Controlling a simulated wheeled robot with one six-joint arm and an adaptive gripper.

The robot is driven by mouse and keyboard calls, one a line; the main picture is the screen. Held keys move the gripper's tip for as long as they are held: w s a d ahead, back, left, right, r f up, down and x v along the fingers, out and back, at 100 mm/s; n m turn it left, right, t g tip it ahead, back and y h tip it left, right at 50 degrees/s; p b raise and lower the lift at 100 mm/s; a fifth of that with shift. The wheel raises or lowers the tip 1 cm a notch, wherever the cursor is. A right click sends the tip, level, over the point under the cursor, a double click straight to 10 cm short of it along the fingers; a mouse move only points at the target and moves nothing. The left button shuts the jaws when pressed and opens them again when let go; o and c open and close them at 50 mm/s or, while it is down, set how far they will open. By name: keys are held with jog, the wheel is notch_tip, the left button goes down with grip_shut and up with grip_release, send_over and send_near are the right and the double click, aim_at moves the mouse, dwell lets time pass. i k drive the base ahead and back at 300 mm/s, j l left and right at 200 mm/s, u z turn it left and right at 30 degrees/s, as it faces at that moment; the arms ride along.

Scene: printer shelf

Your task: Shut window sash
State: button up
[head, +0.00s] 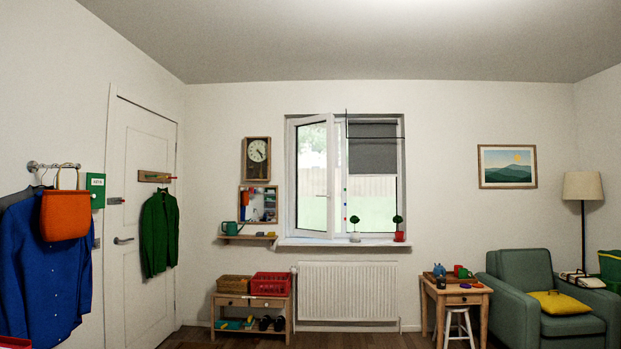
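The window (372,195) is in the middle of the back wall in the head view. Its left sash (312,176) has a white frame and stands swung inward into the room, so it is open. A dark grey blind (373,149) hangs over the upper right part of the window. The white sill (330,241) runs below. My gripper is not in the head view.
Two small potted plants, one (354,229) and a red-potted one (398,230), stand on the sill. A radiator (347,291) is under it. A shelf with a green watering can (229,228) is to the left. A side table (456,291) and green armchair (545,300) stand right.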

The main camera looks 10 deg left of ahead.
aim_at(293, 226)
jog(key=i+u, duration=0.15)
jog(key=u, duration=0.25)
jog(key=i, duration=4.8)
jog(key=i+z, duration=0.15)
jog(key=i, duration=0.55)
jog(key=i+j, duration=0.15)
jog(key=i, duration=0.55)
jog(key=l+z, duration=0.05)
